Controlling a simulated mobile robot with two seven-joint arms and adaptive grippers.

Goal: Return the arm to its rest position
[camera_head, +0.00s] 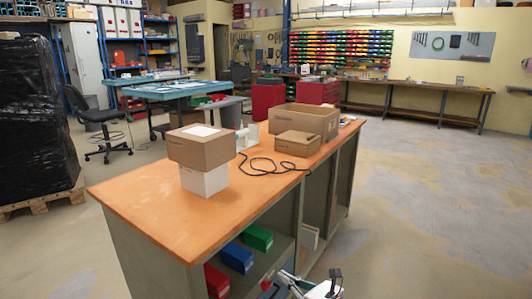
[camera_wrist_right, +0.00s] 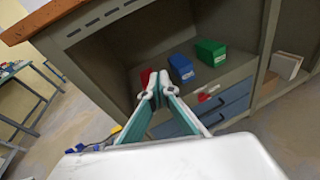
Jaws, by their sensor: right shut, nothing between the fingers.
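My right gripper (camera_head: 330,285) shows at the bottom edge of the head view, in front of the bench's open side and below its top. In the right wrist view its two fingers (camera_wrist_right: 158,88) meet at the tips, shut and empty. They point toward the shelf space under the bench, where red, blue and green boxes sit. My left gripper is not in view. Most of my right arm is outside the head view.
The wooden-topped bench (camera_head: 135,200) carries a brown box (camera_head: 200,152) on a white box (camera_head: 204,180), a black cable (camera_head: 262,162), a smaller carton (camera_head: 298,143) and an open carton (camera_head: 318,121). Its shelf holds a blue box (camera_head: 237,257) and a green box (camera_head: 258,237). Floor at right is clear.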

